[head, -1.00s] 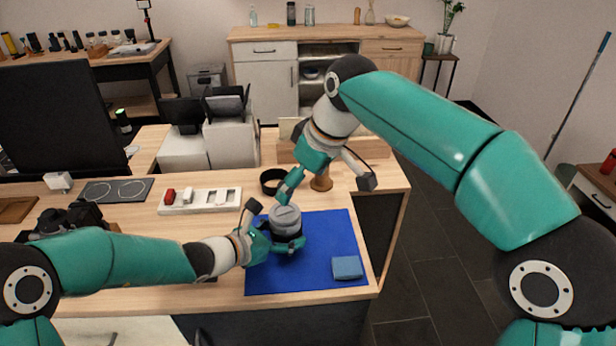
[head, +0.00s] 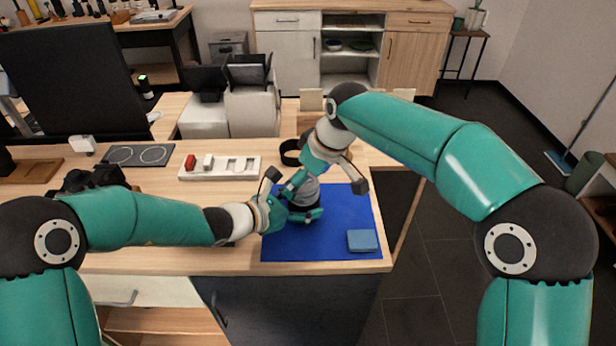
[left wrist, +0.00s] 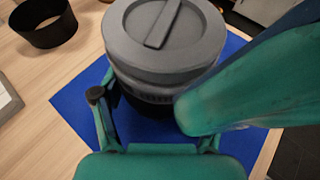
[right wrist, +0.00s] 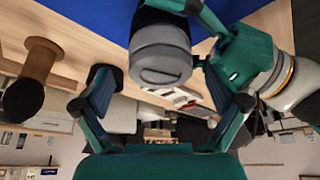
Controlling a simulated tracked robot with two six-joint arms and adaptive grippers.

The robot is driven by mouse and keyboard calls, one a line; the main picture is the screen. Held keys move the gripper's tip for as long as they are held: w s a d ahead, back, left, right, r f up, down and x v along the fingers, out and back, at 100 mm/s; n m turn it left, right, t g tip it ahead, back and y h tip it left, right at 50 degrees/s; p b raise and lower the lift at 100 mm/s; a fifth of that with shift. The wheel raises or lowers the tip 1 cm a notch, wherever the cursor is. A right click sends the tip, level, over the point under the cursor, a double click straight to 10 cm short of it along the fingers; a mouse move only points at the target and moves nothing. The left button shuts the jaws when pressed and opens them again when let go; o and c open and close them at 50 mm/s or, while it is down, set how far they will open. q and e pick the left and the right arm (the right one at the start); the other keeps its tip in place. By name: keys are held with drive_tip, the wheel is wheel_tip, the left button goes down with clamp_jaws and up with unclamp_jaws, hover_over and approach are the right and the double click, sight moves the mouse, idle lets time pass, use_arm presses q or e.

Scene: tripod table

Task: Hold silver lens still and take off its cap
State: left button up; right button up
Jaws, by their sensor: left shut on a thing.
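The silver lens (head: 307,192) stands upright on the blue mat (head: 345,218). Its round grey cap, with a raised bar across the top, faces up in the left wrist view (left wrist: 185,45) and is on the lens. My left gripper (head: 300,212) is shut around the lower part of the lens from the left. My right gripper (right wrist: 165,85) is open above the lens; in the right wrist view the capped end sits between and just beyond its spread fingers. In the head view my right gripper hides the top of the lens.
A blue cloth block (head: 362,240) lies at the mat's front right. A black ring (head: 291,152) stands behind the mat. A white tray (head: 220,172) with red and white pieces is at the back left. A dark camera (head: 95,180) sits left, near my left arm.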

sight(307, 184)
drive_tip(key=c, duration=1.2)
drive_tip(key=shift+o, duration=0.2)
drive_tip(key=shift+r, duration=0.1)
drive_tip(key=shift+r, duration=0.65)
drive_tip(key=shift+r, duration=2.35)
use_arm(q)
drive_tip(key=o, duration=1.5)
drive_tip(key=shift+c, duration=0.2)
